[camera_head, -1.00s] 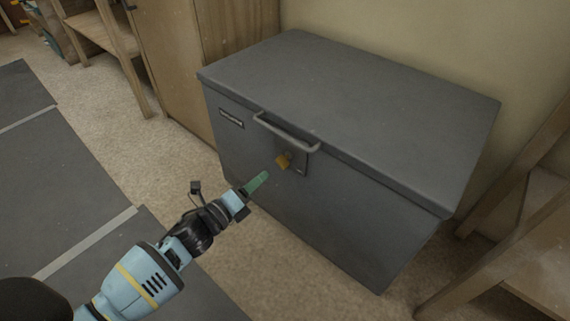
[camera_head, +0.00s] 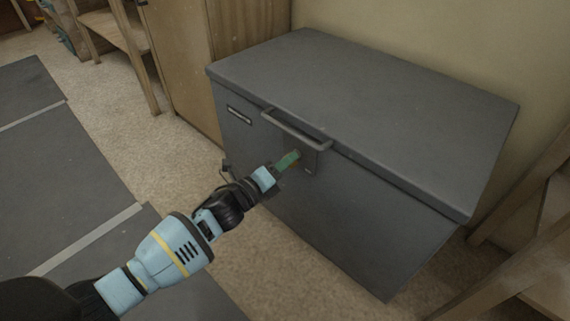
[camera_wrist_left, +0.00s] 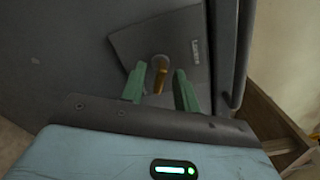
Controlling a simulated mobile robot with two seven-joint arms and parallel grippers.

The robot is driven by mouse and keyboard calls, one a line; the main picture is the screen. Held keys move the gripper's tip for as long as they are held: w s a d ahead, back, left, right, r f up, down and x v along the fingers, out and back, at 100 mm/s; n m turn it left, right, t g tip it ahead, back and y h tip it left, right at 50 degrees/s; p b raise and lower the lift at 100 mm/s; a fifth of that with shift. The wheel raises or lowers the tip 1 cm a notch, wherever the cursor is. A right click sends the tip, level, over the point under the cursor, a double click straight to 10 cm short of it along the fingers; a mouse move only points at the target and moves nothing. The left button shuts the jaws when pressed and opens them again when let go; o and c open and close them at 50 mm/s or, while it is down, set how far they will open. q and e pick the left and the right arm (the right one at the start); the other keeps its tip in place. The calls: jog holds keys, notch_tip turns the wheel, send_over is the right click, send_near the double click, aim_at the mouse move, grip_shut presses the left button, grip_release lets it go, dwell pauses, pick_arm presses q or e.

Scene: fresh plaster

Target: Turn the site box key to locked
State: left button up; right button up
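The grey site box (camera_head: 350,220) stands on the floor with its lid shut. A handle bar (camera_head: 296,130) runs along its front above a lock plate (camera_head: 314,157). The yellow key sits in the lock plate; in the head view my gripper mostly hides it. In the left wrist view the key (camera_wrist_left: 159,76) shows between the two green fingers. My left gripper (camera_head: 290,159) is at the lock plate. It also shows in the left wrist view (camera_wrist_left: 159,88), its fingers apart on either side of the key, with gaps visible. My right gripper is not in view.
A wooden cabinet (camera_head: 180,70) stands left of the box. Wooden shelving (camera_head: 530,235) stands close at the right. The wall is behind the box. Grey mats (camera_head: 60,190) and bare floor lie at the left.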

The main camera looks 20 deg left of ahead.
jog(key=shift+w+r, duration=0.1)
pick_arm(q)
jog(key=shift+c, duration=1)
jog(key=c, duration=0.5)
grip_shut()
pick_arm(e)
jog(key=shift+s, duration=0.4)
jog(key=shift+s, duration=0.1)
